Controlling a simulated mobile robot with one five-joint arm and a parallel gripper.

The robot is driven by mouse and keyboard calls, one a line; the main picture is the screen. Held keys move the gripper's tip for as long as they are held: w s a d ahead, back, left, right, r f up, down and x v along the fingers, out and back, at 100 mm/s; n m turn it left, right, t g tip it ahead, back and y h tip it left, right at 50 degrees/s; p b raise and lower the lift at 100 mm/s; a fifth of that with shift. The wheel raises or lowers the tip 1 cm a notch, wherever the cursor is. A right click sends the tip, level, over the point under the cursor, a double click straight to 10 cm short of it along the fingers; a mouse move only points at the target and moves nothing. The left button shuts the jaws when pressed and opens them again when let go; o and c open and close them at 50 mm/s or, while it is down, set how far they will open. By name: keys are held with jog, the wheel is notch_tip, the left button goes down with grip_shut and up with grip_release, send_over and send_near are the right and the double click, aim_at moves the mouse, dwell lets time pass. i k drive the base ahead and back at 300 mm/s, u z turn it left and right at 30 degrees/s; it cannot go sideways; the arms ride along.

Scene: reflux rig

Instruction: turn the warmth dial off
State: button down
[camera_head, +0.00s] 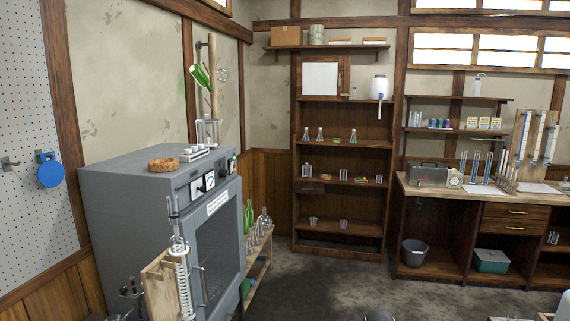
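My gripper is not in view.
A low wooden rack with green and clear bottles (249,216) stands right of the cabinet. A tall wooden shelf (297,215) is at the back; a workbench (450,188) with drawers and a bucket (414,252) is at the right. The middle floor (320,285) is mostly clear.

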aim_at(223, 173)
jog(key=z, duration=0.4)
jog(key=i, duration=1.5)
jog(key=u, duration=2.3)
